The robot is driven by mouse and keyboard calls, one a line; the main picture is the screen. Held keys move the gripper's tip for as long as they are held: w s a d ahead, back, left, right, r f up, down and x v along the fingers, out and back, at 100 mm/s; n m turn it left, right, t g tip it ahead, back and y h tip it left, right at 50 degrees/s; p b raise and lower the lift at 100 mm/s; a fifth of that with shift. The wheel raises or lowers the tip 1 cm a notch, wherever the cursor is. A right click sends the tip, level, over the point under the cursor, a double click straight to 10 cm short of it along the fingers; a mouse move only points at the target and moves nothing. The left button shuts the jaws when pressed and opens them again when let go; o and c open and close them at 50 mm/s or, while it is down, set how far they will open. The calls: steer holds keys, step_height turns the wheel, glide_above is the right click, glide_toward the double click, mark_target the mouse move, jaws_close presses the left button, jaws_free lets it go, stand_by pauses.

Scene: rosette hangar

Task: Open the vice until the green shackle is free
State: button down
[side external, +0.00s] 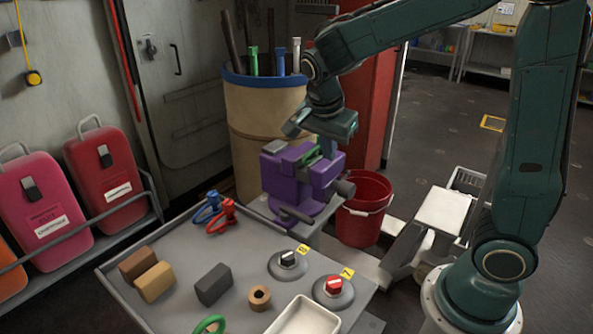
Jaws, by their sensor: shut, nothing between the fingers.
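My gripper (327,147) points down just above and behind the vice's right part. Its fingers are shut with nothing between them. They are small and partly hidden, so I cannot tell whether they touch the vice.
The bench (190,270) holds blue (207,208) and red shackles (221,217), several blocks (214,284), two knobs (288,264), a wooden ring (259,298), a white tray (305,318) and a green ring (210,324). A tan barrel (245,125) and red bucket (364,212) stand close to the vice.

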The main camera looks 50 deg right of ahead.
glide_above(326, 202)
steer(key=f, duration=1.1)
steer(key=shift+s+f, duration=0.15)
steer(key=shift+s, duration=0.25)
steer(key=shift+w+f, duration=0.2)
steer(key=shift+f, duration=0.8)
steer(key=shift+a+f+h, duration=0.15)
steer(key=shift+f+h, duration=0.3)
steer(key=shift+h, duration=0.35)
steer(key=shift+a+f+h, duration=0.2)
steer(key=shift+f+h, duration=0.35)
steer(key=shift+h, duration=0.35)
steer(key=h, duration=0.1)
steer(key=f+h, duration=0.1)
steer(key=shift+f+h, duration=0.3)
steer(key=shift+h, duration=0.1)
steer(key=f, duration=0.1)
steer(key=d+f+h, duration=0.1)
steer(key=d+f, duration=0.1)
steer(key=shift+f+h, duration=0.25)
steer(key=shift+h, duration=0.05)
